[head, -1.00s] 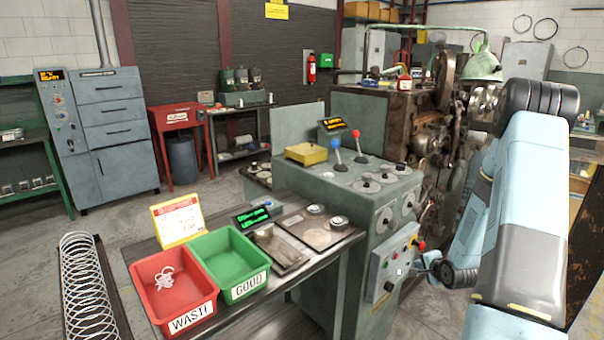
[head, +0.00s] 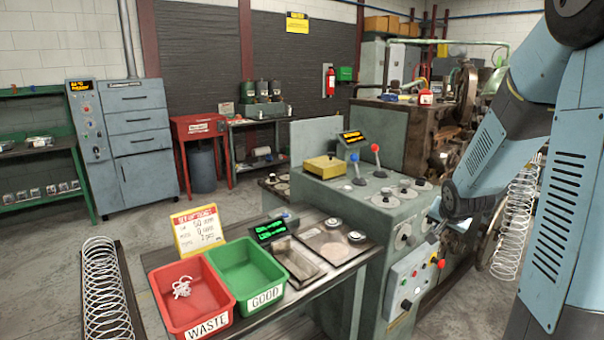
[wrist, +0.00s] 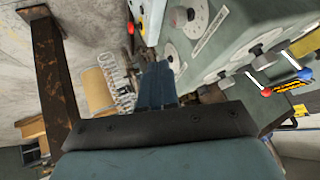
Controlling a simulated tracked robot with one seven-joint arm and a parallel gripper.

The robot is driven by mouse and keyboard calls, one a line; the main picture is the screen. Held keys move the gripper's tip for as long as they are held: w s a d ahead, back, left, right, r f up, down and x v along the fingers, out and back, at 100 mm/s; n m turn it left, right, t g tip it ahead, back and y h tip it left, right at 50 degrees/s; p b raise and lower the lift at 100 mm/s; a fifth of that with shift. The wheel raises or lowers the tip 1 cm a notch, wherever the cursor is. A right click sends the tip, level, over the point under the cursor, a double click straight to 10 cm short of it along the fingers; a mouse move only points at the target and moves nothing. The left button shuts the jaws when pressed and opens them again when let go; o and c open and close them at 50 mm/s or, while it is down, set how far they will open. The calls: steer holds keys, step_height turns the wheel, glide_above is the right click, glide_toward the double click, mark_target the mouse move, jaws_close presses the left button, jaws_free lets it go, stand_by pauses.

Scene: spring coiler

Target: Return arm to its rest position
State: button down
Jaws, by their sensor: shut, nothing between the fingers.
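My arm folds down the right side of the head view, its forearm slanting down and left. My gripper (head: 434,212) is small and dark there, in front of the green coiler cabinet (head: 345,212) and above its grey button panel (head: 412,280). In the wrist view my gripper (wrist: 157,84) shows blue fingers together, with nothing between them. The cabinet's dials and knobs are beyond and to the right of the fingers there. A wire spring (head: 515,222) stands out at the right of the head view; it is partly behind my arm.
A bench at front holds a red WASTE bin (head: 186,295) with tangled wire inside and a green GOOD bin (head: 248,275), which looks empty. A long spring (head: 103,290) lies in a dark tray at left. Open floor lies behind the bench.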

steer(key=s+a+r+n+g, duration=0.1)
steer(key=s+a+r, duration=0.3)
steer(key=s, duration=0.5)
steer(key=s+a+r+n+y, duration=0.1)
steer(key=s+a+r+n, duration=0.3)
steer(key=s, duration=0.5)
steer(key=s+a+r+n+g+y, duration=0.1)
steer(key=s+a+r+n, duration=0.1)
steer(key=s+a+r, duration=0.3)
steer(key=s+r, duration=0.2)
steer(key=s, duration=0.2)
steer(key=shift+s+a+r+n+g, duration=0.2)
steer(key=shift+a+n+g, duration=0.1)
steer(key=shift+a+n, duration=0.1)
steer(key=shift+w, duration=0.1)
